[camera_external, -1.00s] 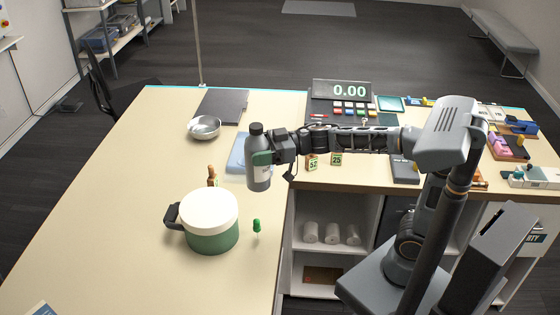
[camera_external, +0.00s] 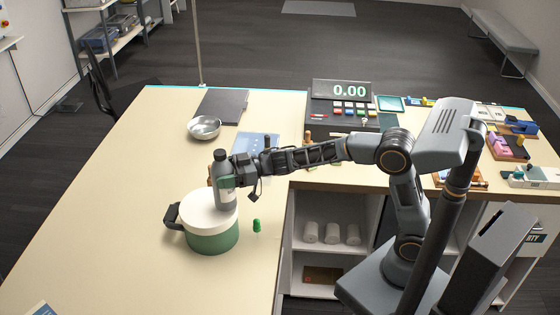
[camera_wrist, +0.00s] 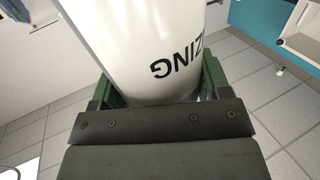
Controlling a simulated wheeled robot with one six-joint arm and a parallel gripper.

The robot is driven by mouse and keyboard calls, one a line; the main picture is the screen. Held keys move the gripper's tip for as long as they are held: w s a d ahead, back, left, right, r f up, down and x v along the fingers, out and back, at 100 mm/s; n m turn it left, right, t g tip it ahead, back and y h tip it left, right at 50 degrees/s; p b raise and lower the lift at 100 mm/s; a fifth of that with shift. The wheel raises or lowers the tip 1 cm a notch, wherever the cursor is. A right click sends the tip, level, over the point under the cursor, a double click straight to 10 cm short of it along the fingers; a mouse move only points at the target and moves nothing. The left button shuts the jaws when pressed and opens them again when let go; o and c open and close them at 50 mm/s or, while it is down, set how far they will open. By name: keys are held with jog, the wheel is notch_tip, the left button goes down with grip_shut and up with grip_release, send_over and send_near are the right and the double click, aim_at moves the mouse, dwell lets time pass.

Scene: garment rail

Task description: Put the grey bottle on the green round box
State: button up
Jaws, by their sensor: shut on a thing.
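The grey bottle (camera_external: 222,186) is upright with a dark cap in the external view. My gripper (camera_external: 228,182) is shut on it from the right side. The green round box (camera_external: 212,241) has a white lid (camera_external: 202,215) and a dark handle on its left. The bottle's lower end overlaps the right part of the lid in the picture; I cannot tell whether it touches. In the wrist view the bottle's pale side with dark letters (camera_wrist: 150,45) fills the space between the green fingers of my gripper (camera_wrist: 155,85).
A small green object (camera_external: 257,226) stands just right of the box. A metal bowl (camera_external: 204,128) and a dark flat folder (camera_external: 222,105) lie farther back. A blue sheet (camera_external: 258,142) lies behind my gripper. The counter left of the box is clear.

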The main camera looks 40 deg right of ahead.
jog(key=shift+f, duration=0.5)
jog(key=shift+f, duration=0.2)
jog(key=o, duration=1.3)
jog(key=shift+d, duration=0.1)
